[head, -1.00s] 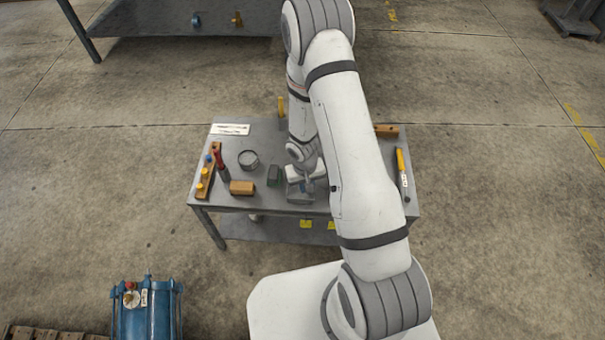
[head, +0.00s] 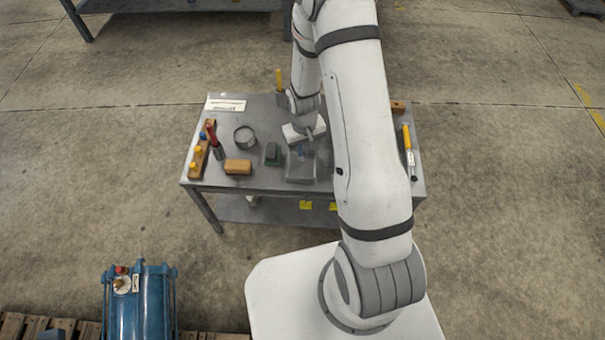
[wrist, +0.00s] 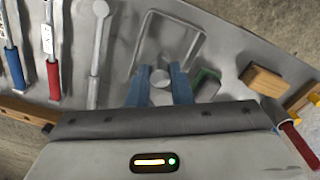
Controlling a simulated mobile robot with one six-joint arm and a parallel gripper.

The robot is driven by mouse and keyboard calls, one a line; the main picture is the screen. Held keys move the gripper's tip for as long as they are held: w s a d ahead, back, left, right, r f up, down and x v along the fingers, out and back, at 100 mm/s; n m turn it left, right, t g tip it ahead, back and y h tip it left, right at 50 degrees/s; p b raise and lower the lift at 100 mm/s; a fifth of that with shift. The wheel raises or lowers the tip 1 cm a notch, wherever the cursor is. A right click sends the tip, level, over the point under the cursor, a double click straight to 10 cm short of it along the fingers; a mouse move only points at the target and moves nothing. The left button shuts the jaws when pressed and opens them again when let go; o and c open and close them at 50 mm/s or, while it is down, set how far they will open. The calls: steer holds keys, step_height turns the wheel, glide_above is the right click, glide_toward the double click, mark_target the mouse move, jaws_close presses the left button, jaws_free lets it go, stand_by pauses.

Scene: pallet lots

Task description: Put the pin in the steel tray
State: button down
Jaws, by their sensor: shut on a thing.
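My gripper (wrist: 160,88) has blue fingers and is shut on the pin (wrist: 160,76), a short grey cylinder seen end-on in the wrist view. The steel tray (head: 301,178) is a shallow grey box near the front middle of the table. It also shows in the wrist view (wrist: 203,45), just beyond the fingers, with the pin overlapping its near part. In the head view my gripper (head: 302,151) is at the tray's back edge. The pin cannot be made out there, and its height over the tray is unclear.
On the table (head: 262,182), a green block (head: 272,154), an orange block (head: 238,167) and a round grey container (head: 244,137) stand left of the tray. A wooden rack with yellow pegs (head: 198,160) and a red-handled tool (head: 212,137) are farther left. A yellow-handled tool (head: 407,140) lies right.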

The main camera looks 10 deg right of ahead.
steer(key=shift+n, duration=0.8)
steer(key=shift+s+a+f+b, duration=0.1)
steer(key=shift+a+f+b, duration=0.1)
steer(key=shift+f+b, duration=1.05)
steer(key=shift+a+f+b, duration=0.25)
steer(key=shift+f+b, duration=0.55)
steer(key=shift+f, duration=0.8)
steer(key=shift+s+a+f+b, duration=0.1)
steer(key=shift+a+f+b, duration=0.1)
steer(key=shift+f+b, duration=1.05)
steer(key=c, duration=1.3)
jaws_free()
steer(key=shift+f+p, duration=0.2)
steer(key=shift+p, duration=0.1)
steer(key=shift+r, duration=0.15)
steer(key=s+r+m+p, duration=0.1)
steer(key=s+r, duration=0.2)
steer(key=r, duration=0.9)
steer(key=s+r+p, duration=0.1)
steer(key=s+r, duration=0.2)
steer(key=r, duration=0.8)
steer(key=s+d+r+m+t, duration=0.1)
steer(key=s+r+m, duration=0.1)
steer(key=s+r, duration=0.7)
steer(key=s, duration=0.3)
steer(key=shift+s+r+t, duration=0.15)
steer(key=shift+t, duration=0.15)
